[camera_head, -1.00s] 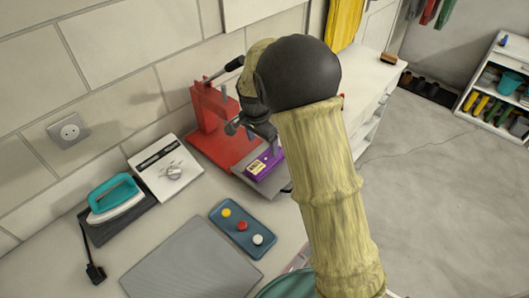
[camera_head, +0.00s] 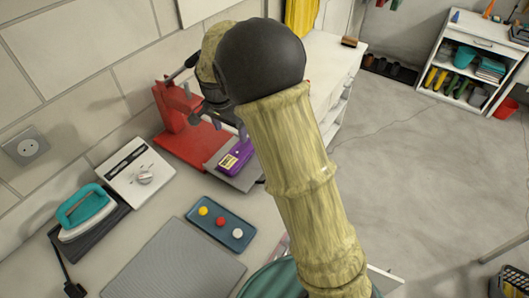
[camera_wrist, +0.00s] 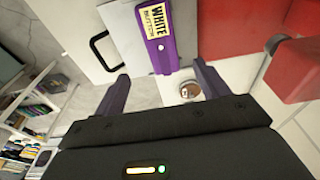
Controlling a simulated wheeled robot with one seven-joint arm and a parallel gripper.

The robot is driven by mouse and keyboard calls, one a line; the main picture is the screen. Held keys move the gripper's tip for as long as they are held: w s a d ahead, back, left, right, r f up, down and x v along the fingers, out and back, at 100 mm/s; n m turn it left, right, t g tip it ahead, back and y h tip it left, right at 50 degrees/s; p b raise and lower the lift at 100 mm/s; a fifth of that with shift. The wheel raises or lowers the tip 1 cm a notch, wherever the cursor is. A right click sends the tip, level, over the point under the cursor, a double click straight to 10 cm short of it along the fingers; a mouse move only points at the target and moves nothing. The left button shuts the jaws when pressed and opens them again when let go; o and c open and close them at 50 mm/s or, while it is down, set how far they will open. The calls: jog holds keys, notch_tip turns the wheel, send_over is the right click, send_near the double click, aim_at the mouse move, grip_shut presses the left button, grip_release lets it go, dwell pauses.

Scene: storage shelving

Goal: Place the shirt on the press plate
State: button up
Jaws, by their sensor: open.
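A flat purple item (camera_head: 235,158) with a yellow label lies on the grey plate (camera_head: 243,180) of the red press (camera_head: 178,125). In the wrist view the purple item (camera_wrist: 158,40) shows a "WHITE BUTTON" label and a small white dot. It may be the folded shirt; no other shirt shape is clear. My gripper (camera_wrist: 162,88) is open and empty, its fingers apart just short of the item's near end. In the head view my gripper is partly hidden behind my arm, close above the plate.
On the worktop are a teal iron (camera_head: 86,212), a white control box (camera_head: 137,174), a blue tray (camera_head: 222,222) with yellow, red and white buttons, and a grey mat (camera_head: 178,262). A shelf unit (camera_head: 478,62) stands at back right. The floor between is clear.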

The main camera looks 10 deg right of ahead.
jog(key=s+d+n, duration=0.4)
jog(key=s+d, duration=0.2)
jog(key=s, duration=0.4)
jog(key=s+d+n+t+y, duration=0.1)
jog(key=s+d+n, duration=0.3)
jog(key=s+d, duration=0.3)
jog(key=s, duration=0.3)
jog(key=shift+s+f+n, duration=0.25)
jog(key=shift+s+n, duration=0.15)
